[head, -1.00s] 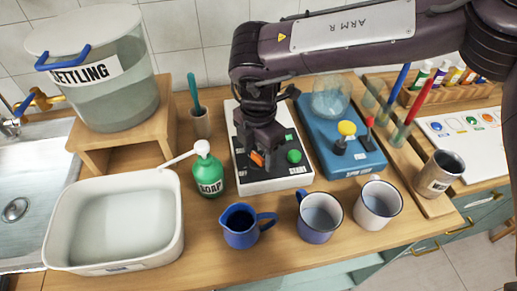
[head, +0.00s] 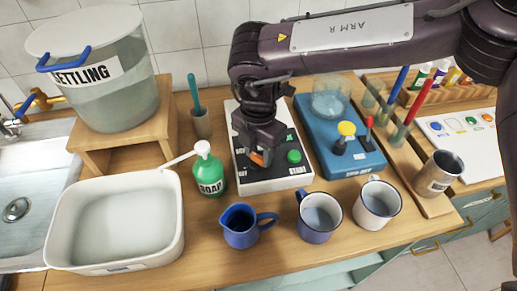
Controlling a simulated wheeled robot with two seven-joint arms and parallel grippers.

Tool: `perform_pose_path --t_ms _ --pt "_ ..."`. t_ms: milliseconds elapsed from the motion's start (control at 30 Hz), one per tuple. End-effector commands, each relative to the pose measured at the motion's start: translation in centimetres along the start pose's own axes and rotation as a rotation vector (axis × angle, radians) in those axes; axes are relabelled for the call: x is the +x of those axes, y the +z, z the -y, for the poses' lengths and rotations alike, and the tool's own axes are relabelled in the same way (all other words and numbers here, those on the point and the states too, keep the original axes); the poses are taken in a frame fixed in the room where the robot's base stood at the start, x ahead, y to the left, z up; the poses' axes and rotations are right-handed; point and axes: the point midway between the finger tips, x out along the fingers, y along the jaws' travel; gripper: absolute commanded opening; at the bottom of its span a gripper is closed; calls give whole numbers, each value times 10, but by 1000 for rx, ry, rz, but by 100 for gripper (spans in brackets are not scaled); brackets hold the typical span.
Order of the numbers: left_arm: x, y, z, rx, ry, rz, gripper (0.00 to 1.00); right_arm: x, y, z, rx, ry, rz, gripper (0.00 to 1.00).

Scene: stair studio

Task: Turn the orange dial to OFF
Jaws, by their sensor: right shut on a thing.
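The orange dial (head: 257,158) sits on the black top of a white-sided control box (head: 275,187) in the middle of the counter. My right gripper (head: 258,152) reaches down from above and is shut on the orange dial, hiding much of it. A green knob (head: 294,156) is on the same box, just right of the gripper. The labels near the dial are too small or covered to read, so its setting cannot be told. My left gripper is not in view.
A green soap bottle (head: 208,172) stands close on the left. A blue pitcher (head: 240,226), a blue mug (head: 318,217) and a white mug (head: 376,204) stand in front.

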Motion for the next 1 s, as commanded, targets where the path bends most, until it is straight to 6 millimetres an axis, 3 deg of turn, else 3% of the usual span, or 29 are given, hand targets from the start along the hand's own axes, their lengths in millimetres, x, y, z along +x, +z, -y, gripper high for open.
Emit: perform_pose_path --t_ms 1000 --pt "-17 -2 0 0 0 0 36 -2 0 -3 -895 3 2 14"
